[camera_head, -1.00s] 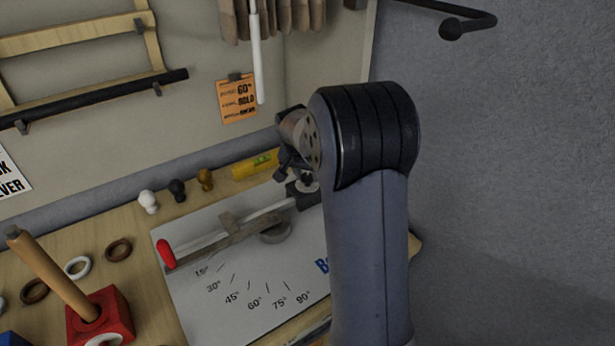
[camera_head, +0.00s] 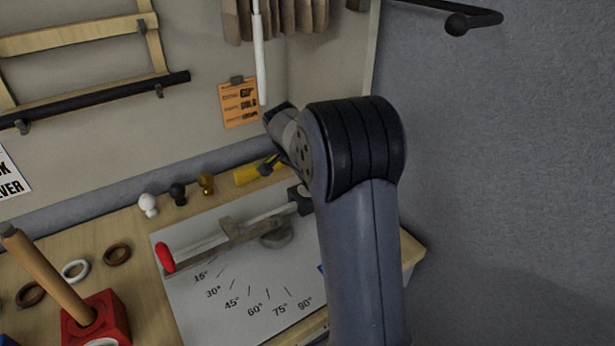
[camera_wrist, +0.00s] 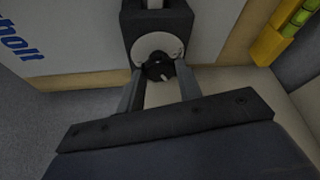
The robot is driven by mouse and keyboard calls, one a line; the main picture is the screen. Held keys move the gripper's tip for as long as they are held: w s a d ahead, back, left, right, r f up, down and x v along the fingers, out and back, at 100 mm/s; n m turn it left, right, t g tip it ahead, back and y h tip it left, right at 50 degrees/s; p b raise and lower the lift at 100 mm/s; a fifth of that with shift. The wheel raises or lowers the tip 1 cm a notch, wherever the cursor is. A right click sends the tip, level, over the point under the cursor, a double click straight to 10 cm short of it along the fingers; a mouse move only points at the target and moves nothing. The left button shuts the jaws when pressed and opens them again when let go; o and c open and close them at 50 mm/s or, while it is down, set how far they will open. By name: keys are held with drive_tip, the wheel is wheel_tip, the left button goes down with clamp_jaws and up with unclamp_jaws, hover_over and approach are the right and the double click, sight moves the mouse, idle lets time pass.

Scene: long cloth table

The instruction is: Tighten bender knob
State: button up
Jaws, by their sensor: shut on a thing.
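The bender board (camera_head: 200,300) lies on the table with angle marks, a metal bar and a red-handled lever (camera_head: 165,257). Its dark clamp block (camera_head: 301,195) sits at the bar's right end, partly behind my arm. In the wrist view, the block (camera_wrist: 178,22) carries a pale round disc (camera_wrist: 146,44) with a small dark knob (camera_wrist: 158,69) in front. My gripper (camera_wrist: 159,72) is shut on the knob, one finger on each side. In the head view my arm hides most of the gripper and the knob.
A yellow level (camera_head: 246,175) lies behind the board. White, black and brown knobs (camera_head: 206,184) stand along the wall. Rings (camera_head: 117,251) and a red block with a wooden rod (camera_head: 100,318) are at the left. An orange note (camera_head: 240,104) hangs on the wall.

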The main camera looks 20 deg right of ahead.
drive_tip(key=o, duration=1)
drive_tip(key=shift+n, duration=0.3)
